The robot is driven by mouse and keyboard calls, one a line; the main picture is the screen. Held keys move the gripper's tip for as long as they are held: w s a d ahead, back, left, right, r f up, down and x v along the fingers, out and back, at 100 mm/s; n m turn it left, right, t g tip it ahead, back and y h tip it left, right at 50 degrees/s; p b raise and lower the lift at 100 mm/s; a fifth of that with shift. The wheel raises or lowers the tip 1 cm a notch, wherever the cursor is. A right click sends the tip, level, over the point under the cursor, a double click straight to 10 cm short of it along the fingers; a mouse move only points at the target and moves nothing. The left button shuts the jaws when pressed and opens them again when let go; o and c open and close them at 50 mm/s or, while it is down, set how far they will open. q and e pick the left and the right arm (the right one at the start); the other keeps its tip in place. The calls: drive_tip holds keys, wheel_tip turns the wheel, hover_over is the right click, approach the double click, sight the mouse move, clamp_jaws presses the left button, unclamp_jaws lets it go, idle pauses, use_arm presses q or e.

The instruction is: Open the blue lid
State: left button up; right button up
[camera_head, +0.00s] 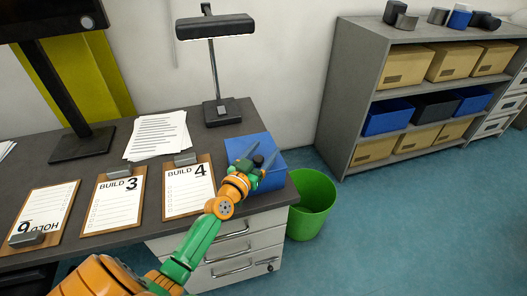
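The blue lid (262,142) is the flat blue top at the right end of the dark desk, beside the BUILD 4 clipboard. It looks closed, lying flat. My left arm reaches in from the bottom, and my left gripper (262,156) is over the lid's middle. Its two dark fingers are spread apart with nothing visible between them. The gripper hides part of the lid, and I cannot tell whether the fingers touch it. My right gripper is out of view.
A desk lamp (222,110) stands behind the lid. Clipboards with metal clips, including BUILD 4 (189,192) and BUILD 3 (114,205), lie to the left. A green bin (313,205) stands right of the desk. A shelf (345,100) with boxes is farther right, with open floor before it.

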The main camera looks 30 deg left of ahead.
use_arm(q)
clamp_jaws()
idle(1.2)
